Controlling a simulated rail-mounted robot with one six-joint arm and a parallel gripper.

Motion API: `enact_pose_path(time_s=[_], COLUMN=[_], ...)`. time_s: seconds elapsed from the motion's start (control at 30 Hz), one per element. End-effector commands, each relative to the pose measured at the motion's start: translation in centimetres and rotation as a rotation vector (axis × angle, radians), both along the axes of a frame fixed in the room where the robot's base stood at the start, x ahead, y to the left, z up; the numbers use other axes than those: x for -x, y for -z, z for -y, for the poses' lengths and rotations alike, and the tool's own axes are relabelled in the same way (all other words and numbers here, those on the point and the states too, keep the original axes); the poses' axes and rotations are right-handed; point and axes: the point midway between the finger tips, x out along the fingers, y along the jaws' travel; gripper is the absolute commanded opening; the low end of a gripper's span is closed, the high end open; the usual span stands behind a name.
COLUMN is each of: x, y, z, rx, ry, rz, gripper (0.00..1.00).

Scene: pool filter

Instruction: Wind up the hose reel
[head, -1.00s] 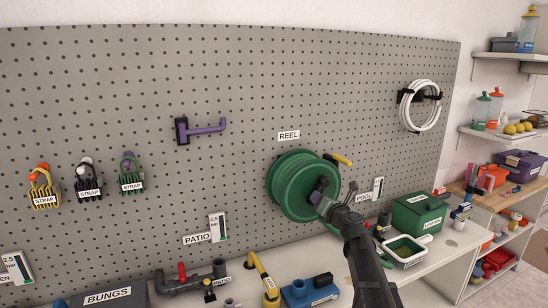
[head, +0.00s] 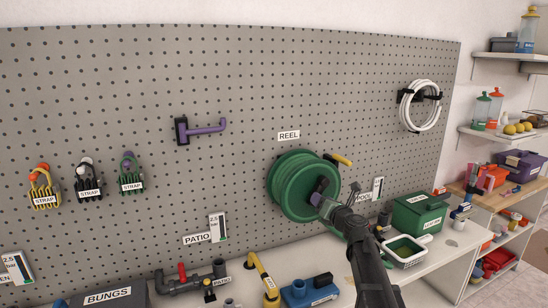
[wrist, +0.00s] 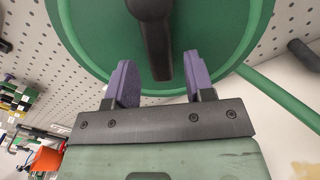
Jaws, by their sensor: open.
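The green hose reel (head: 292,190) is mounted on the pegboard under a REEL label (head: 289,135). It also fills the upper part of the wrist view (wrist: 85,35). A black crank-like piece (wrist: 152,35) runs down across its face from near the top of the wrist view. My gripper (head: 318,191) is in front of the reel's face. In the wrist view my gripper (wrist: 160,62) is open, its purple pads on either side of the black piece's lower end, with gaps showing. Green hose (wrist: 282,98) runs off to the lower right.
A yellow handle (head: 342,160) sticks out at the reel's upper right. A green box (head: 420,212) and an open tray (head: 405,250) stand on the bench to the right.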

Motion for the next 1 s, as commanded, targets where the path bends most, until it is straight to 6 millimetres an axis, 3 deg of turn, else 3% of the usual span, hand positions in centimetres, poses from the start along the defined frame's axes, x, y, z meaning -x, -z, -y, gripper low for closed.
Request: enact_pose_path(time_s=[0.57,0.9,1.0], x=[-1.3,-1.3,-1.3], y=[0.0,0.0,0.0], z=[-0.6,-0.6,-0.6], rx=[-0.001,-0.001,-0.030], ry=[0.000,0.000,0.000], rz=[0.000,0.000,-0.013], gripper=[0.49,0.01,0.01])
